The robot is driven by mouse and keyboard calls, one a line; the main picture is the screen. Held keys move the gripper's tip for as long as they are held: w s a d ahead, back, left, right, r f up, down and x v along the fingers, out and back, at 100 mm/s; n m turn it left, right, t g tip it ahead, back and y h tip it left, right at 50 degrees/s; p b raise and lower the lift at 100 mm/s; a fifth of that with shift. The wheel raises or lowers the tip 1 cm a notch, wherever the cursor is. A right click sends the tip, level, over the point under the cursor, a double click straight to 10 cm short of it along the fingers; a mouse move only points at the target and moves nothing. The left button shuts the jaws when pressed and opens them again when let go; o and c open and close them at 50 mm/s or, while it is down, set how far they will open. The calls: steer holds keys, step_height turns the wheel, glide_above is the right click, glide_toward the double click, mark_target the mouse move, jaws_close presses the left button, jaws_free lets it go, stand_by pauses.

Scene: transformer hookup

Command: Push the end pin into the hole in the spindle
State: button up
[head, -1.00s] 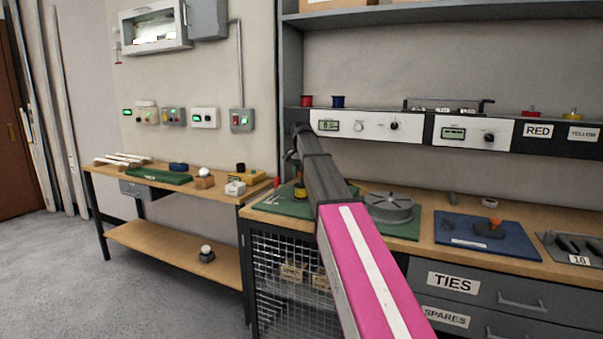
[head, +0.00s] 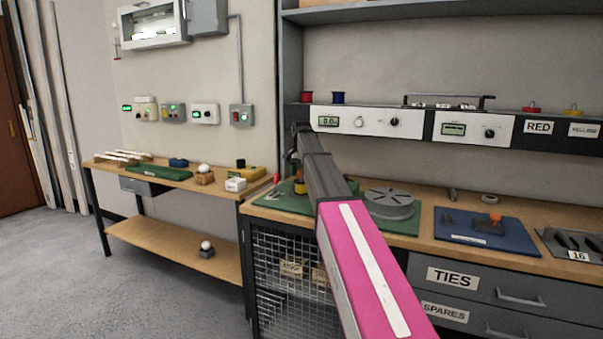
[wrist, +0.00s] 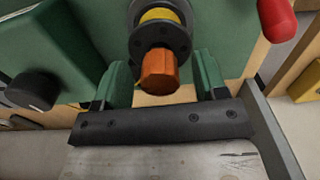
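In the wrist view an orange six-sided piece (wrist: 159,72), which may be the head of the end pin, stands in front of a black round flange (wrist: 160,38). A yellow winding (wrist: 160,15) shows behind the flange. My gripper (wrist: 162,82) is open, with one green finger on each side of the orange piece and a gap visible on both sides. I cannot tell how deep the orange piece sits, and the spindle hole is hidden. In the head view my arm covers most of this spot; a yellow part (head: 300,187) shows beside it.
A red rounded handle (wrist: 277,18) is close to the right finger. In the head view a grey slotted disc (head: 389,203) lies right of my arm, and a blue mat (head: 470,238) lies farther right.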

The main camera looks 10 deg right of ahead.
steer(key=shift+r, duration=0.1)
steer(key=shift+r, duration=2.4)
step_height(320, 180, up, 11)
steer(key=shift+f, duration=0.1)
